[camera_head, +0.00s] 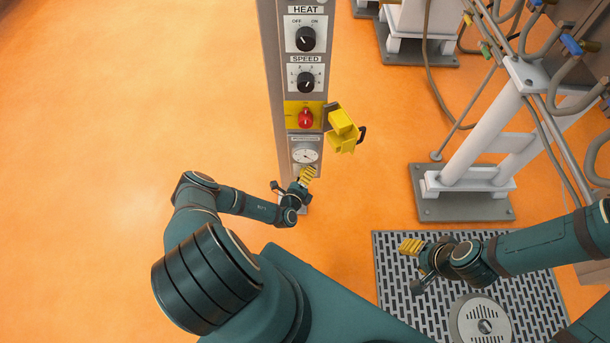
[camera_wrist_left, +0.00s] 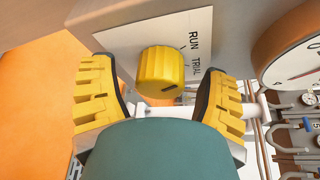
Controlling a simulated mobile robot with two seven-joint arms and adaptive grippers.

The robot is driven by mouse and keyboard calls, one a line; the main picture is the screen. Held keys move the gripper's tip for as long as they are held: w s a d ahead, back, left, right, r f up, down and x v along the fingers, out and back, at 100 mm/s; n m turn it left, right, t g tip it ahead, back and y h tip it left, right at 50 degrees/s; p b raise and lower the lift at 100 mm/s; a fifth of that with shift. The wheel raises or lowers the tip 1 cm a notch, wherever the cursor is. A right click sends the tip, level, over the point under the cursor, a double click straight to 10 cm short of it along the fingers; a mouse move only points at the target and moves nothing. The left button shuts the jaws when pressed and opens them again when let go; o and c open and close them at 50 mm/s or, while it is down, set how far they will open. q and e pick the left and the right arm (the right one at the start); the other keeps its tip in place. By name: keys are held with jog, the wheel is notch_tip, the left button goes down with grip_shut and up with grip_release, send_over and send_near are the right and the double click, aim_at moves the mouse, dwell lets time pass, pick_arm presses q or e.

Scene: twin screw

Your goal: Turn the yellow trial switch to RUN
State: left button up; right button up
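The yellow trial switch (camera_wrist_left: 161,70) is a ribbed round knob on a pale plate marked RUN and TRIAL in the left wrist view. A dark mark on its lower right side lies nearer TRIAL. My left gripper (camera_wrist_left: 157,78) is open, one yellow-padded finger on each side of the knob, with gaps between. In the head view my left gripper (camera_head: 291,181) is at the column just below the gauge, and I cannot make out the switch there. My right gripper (camera_head: 416,266) is open and empty, above the grated floor plate.
The grey column (camera_head: 273,70) carries a HEAT knob (camera_head: 306,39), a SPEED knob (camera_head: 306,82), a red button (camera_head: 305,119) and a round gauge (camera_head: 305,155). A yellow hinged block (camera_head: 342,130) juts out right of the button. Pipes and white stands (camera_head: 480,150) fill the right side.

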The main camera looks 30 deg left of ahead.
pick_arm(q)
jog(key=v, duration=0.7)
jog(key=shift+s, duration=0.25)
jog(key=shift+r, duration=0.2)
dwell(0.4)
